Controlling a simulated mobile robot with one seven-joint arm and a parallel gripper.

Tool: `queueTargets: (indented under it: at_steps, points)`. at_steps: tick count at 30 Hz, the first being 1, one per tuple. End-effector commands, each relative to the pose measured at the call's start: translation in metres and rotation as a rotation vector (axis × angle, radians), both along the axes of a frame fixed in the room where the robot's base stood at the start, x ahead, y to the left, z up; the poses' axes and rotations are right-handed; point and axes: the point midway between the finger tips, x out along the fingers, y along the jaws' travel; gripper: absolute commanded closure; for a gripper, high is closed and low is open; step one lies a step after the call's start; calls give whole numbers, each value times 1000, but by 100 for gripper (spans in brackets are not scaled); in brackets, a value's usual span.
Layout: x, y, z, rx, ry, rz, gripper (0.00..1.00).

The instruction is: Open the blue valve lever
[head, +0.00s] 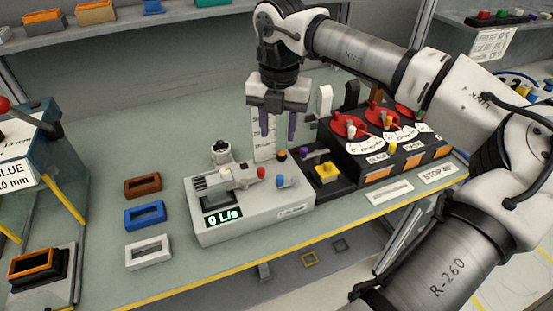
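A white module (255,215) sits near the front of the green-grey bench, with a green display (222,217) reading "0 L/s". A small blue part (286,182), which looks like the blue valve lever, is on its top at the right. A red-tipped part (261,173) is just left of it. The exact angle of the blue lever is too small to tell. My gripper (278,137) points down above and behind the module. Its two dark purple fingers are apart with nothing between them. It appears clear of the blue lever.
A black panel (375,158) with red dials stands right of the module, beside a yellow button (326,172). Brown (142,186), blue (145,215) and white (148,251) frames lie to the left. An upright white scale plate (263,140) stands behind the module. The bench's back left is clear.

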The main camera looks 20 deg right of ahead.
Motion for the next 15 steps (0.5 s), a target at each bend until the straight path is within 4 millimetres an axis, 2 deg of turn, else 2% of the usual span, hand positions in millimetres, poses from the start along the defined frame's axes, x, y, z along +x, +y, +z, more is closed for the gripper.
queueTargets:
  at_steps: [2,5,15]
  points:
    - [-3,-7,-3,-14,7,-19,61]
    - [-3,-7,-16,-14,8,-20,61]
    - [-2,-6,-88,-11,6,-15,61]
